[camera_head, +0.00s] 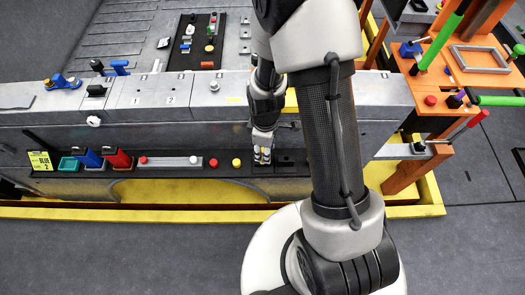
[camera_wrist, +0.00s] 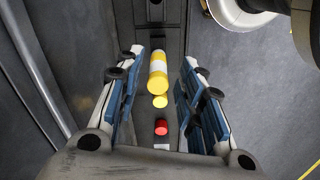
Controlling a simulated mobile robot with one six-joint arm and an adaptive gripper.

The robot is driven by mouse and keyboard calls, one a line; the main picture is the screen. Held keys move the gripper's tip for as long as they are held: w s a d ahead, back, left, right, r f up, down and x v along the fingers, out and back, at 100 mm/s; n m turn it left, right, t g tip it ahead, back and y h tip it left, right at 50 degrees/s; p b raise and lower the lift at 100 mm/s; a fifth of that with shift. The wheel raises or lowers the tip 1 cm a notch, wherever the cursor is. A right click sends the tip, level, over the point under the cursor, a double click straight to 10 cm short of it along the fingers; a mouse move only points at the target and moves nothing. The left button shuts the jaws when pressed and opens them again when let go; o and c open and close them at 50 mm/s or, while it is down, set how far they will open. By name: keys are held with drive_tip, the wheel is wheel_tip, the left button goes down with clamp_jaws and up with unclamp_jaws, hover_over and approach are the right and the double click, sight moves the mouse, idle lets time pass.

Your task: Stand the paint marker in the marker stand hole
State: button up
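A yellow cylinder with a white band, apparently the paint marker (camera_wrist: 157,72), lies in the space between my fingers in the wrist view. My gripper (camera_wrist: 157,95) is open, with a visible gap between each finger and the marker. In the head view my gripper (camera_head: 262,158) points down at the dark ledge along the front of the grey bench. The marker is mostly hidden by the fingers there. I cannot tell whether it stands upright or leans. A black block (camera_head: 287,159) sits on the ledge just right of my gripper; I cannot tell whether it is the marker stand.
On the dark ledge, a yellow knob (camera_head: 236,162) and a red knob (camera_head: 213,162) are left of my gripper. A grey bar (camera_head: 170,162), a red bin (camera_head: 119,160) and a blue bin (camera_head: 88,158) stand farther left. An orange table (camera_head: 465,75) is at right.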

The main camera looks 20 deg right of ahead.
wheel_tip(320, 180, up, 20)
drive_tip(key=m+t+p, duration=0.1)
drive_tip(key=m+p, duration=0.1)
drive_tip(key=p, duration=0.1)
drive_tip(key=s+r+m+t+b, duration=0.3)
drive_tip(key=s+r+m, duration=0.6)
drive_tip(key=s+r, duration=0.3)
drive_tip(key=s, duration=0.2)
drive_tip(key=shift+s+a+r+t, duration=0.2)
drive_tip(key=shift+s+r+t, duration=0.1)
idle(0.8)
